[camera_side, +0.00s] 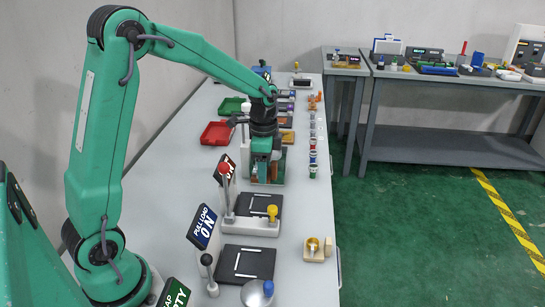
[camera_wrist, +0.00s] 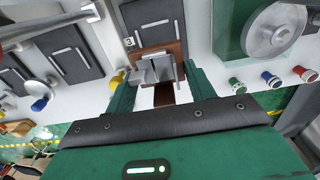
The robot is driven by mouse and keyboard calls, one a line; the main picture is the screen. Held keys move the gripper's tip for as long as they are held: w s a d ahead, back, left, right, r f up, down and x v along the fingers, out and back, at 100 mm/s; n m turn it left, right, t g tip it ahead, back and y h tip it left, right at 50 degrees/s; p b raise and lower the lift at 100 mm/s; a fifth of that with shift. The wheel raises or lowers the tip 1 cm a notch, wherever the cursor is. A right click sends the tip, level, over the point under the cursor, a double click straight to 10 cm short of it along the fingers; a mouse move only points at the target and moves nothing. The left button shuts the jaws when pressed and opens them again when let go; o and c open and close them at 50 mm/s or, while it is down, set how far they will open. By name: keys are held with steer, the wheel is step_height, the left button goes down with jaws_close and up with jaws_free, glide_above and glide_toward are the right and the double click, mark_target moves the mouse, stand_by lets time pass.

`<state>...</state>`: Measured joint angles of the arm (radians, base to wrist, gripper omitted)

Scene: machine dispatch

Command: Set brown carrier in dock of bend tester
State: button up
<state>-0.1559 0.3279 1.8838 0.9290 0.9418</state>
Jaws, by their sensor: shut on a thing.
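My gripper (camera_wrist: 158,92) is shut on the brown carrier (camera_wrist: 164,96), which shows between the two green fingers in the wrist view. A grey metal piece (camera_wrist: 160,68) sits on the carrier and hides part of it. Beyond the carrier is a dark pad (camera_wrist: 152,12) with a pale bar. I cannot tell whether the carrier touches it. In the side view my gripper (camera_side: 264,170) points down at a station along the bench. It hides most of that station. I cannot tell which station is the bend tester.
Nearer in the side view are a dark pad (camera_side: 260,205) with a red-knobbed lever and another pad (camera_side: 243,263) by a PULL LOAD ON sign (camera_side: 204,227). A row of small cylinders (camera_side: 313,158) lines the right bench edge. Red (camera_side: 216,133) and green (camera_side: 232,106) trays lie farther back.

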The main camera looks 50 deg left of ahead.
mark_target(265, 205)
steer(key=shift+f, duration=5)
steer(key=shift+f, duration=0.5)
steer(key=shift+f, duration=0.15)
steer(key=o, duration=1)
steer(key=shift+c, duration=0.2)
steer(key=shift+o, duration=0.5)
step_height(265, 205, up, 13)
steer(key=shift+f, duration=0.1)
steer(key=shift+r, duration=0.25)
steer(key=shift+r, duration=0.1)
